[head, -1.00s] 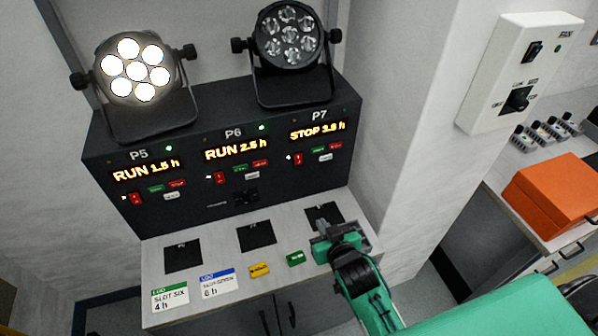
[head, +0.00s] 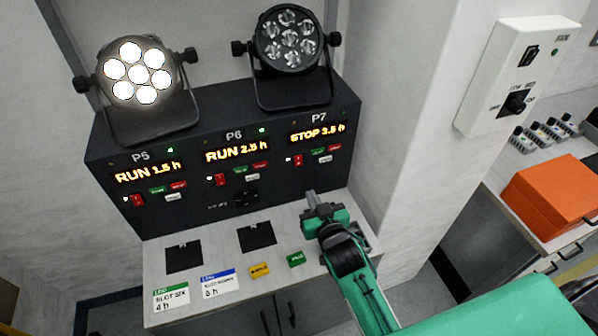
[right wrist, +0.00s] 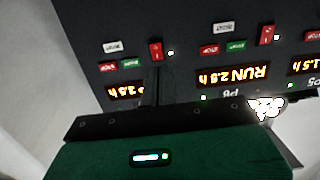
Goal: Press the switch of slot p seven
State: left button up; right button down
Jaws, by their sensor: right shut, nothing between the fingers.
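The dark panel (head: 215,215) carries slots P5, P6 and P7. Slot P7's display (head: 317,132) reads "STOP 3.5 h". Below it are its small red switch (head: 297,160), a green button, a red button and a white button. In the right wrist view, which is upside down, P7's switch (right wrist: 155,51) sits just beyond the fingers and P7's display (right wrist: 125,91) is partly hidden by them. My right gripper (head: 311,194) is shut and empty, in front of the panel below P7. In the head view it looks apart from the switch. My left gripper is not in view.
P5 (head: 148,173) and P6 (head: 237,151) show RUN with green lights. A lit par can (head: 137,72) and a dark one (head: 290,38) stand on top. Cards, tags and black pads lie on the shelf (head: 215,263). A white wall column (head: 400,150) stands close on the right.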

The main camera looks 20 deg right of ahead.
jog(key=p, duration=0.3)
send_near(294, 166)
jog(key=w, duration=0.4)
jog(key=shift+w+a, duration=0.1)
jog(key=shift+w, duration=0.1)
jog(key=shift+w+f, duration=0.15)
jog(key=shift+w, duration=0.4)
jog(key=shift+w+f, duration=0.15)
jog(key=shift+w, duration=0.1)
